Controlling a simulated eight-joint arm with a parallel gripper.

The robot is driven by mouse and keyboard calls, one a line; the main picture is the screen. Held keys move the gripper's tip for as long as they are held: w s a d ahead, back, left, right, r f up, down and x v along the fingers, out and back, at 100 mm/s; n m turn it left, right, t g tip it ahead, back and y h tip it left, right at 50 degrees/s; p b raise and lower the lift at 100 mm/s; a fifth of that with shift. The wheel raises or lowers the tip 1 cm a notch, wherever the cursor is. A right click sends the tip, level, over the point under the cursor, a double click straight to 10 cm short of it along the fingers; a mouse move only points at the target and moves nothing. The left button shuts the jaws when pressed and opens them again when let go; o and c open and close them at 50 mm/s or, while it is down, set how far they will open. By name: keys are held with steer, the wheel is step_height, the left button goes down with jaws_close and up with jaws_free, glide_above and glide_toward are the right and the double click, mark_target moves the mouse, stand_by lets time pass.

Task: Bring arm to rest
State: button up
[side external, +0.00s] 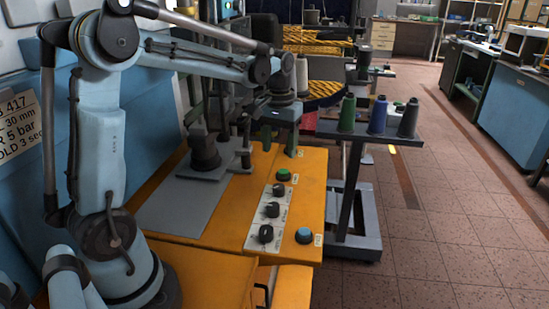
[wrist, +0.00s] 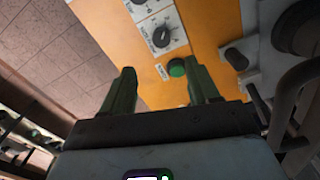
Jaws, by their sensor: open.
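My gripper (side external: 282,137) hangs from the end of my arm, above the far right part of the orange machine table (side external: 215,212). In the wrist view, the two green fingers of my gripper (wrist: 164,78) are spread apart with nothing between them. The green button (side external: 284,175) sits on the table close below my gripper. In the wrist view the green button (wrist: 177,67) shows between the fingers, beyond them and nearer the right one. Whether the gripper touches anything is hidden in the side view, but the fingers look clear of the panel.
A control panel with black knobs (side external: 265,234) and a blue button (side external: 304,235) lie nearer the front. A dark press post (side external: 204,150) stands on a grey plate left of my gripper. A cart with thread cones (side external: 378,115) stands at right, beside open tiled floor (side external: 440,230).

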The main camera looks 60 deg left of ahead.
steer(key=s+d+m+t, duration=0.5)
steer(key=s+d+t, duration=0.2)
steer(key=s+d, duration=0.4)
steer(key=shift+d+r+m, duration=0.3)
steer(key=shift+d+m, duration=0.1)
steer(key=shift+d, duration=0.15)
